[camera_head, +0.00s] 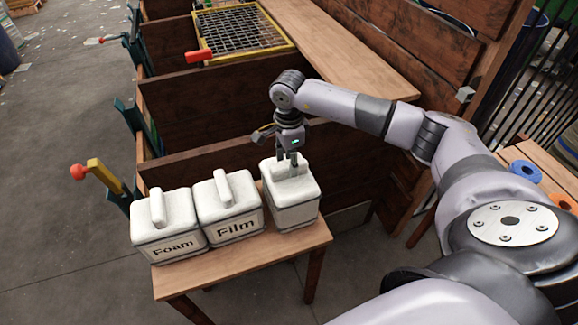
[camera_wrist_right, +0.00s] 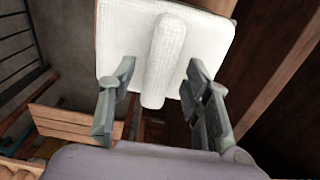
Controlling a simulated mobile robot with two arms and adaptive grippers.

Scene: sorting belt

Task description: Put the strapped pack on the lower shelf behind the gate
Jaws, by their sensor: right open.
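Three white packs with raised handles stand in a row on a small wooden table (camera_head: 230,262). The left pack (camera_head: 165,222) reads "Foam" and the middle pack (camera_head: 228,208) reads "Film". The right pack (camera_head: 293,208) shows no readable label, and I cannot tell which pack is the strapped one. My right gripper (camera_head: 288,162) is open, pointing down at the right pack's top. In the wrist view its fingers (camera_wrist_right: 158,105) stand apart on either side of that pack's white handle (camera_wrist_right: 165,60). A yellow-framed mesh gate (camera_head: 290,32) lies at the back. My left gripper is not in view.
Dark wooden bay walls (camera_head: 215,105) stand behind the packs, with a plank shelf (camera_head: 340,55) at the back right. A lever with a red knob (camera_head: 78,171) stands left of the bays. Blue (camera_head: 525,170) and orange rings lie on a right-hand table. The left floor is mostly clear.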

